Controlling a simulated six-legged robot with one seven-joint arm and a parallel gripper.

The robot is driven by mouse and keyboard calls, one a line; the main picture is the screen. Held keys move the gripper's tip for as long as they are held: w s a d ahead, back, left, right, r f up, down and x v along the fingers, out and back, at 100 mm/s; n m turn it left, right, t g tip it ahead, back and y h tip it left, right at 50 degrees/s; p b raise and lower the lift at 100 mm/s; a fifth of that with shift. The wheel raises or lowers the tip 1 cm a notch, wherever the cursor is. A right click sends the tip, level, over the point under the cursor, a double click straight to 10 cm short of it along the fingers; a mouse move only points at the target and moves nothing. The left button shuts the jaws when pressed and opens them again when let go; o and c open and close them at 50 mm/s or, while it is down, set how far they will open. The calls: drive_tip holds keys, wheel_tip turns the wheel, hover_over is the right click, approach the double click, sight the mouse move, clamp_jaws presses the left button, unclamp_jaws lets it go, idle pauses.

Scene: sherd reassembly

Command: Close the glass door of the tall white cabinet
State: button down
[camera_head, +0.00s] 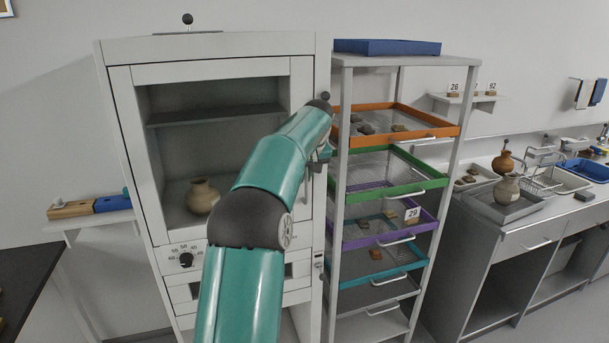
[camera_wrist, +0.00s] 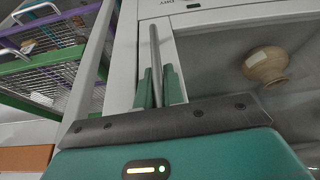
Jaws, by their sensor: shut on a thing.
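The tall white cabinet (camera_head: 104,120) stands left of centre in the head view. Its glass door (camera_head: 210,71) has a white frame and lies about flush with the cabinet front; I cannot tell whether a small gap is left. A tan pot (camera_head: 203,197) shows behind the glass, and also in the wrist view (camera_wrist: 266,65). In the wrist view my gripper (camera_wrist: 159,88), with green fingers, is shut on the grey bar handle (camera_wrist: 154,45) of the door. In the head view my arm hides part of the door, and most of the gripper is hidden.
A rack with coloured wire trays (camera_head: 388,187) stands close to the right of the cabinet, near my gripper. A blue tray (camera_head: 388,47) lies on its top. A counter (camera_head: 500,226) with pots stands farther right. A small shelf (camera_head: 85,220) is at left.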

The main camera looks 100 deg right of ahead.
drive_tip(key=shift+d, duration=0.15)
drive_tip(key=c, duration=1.5)
unclamp_jaws()
drive_tip(key=v, duration=1.3)
drive_tip(key=shift+a+r, duration=0.2)
drive_tip(key=shift+r, duration=0.1)
drive_tip(key=shift+s, duration=0.1)
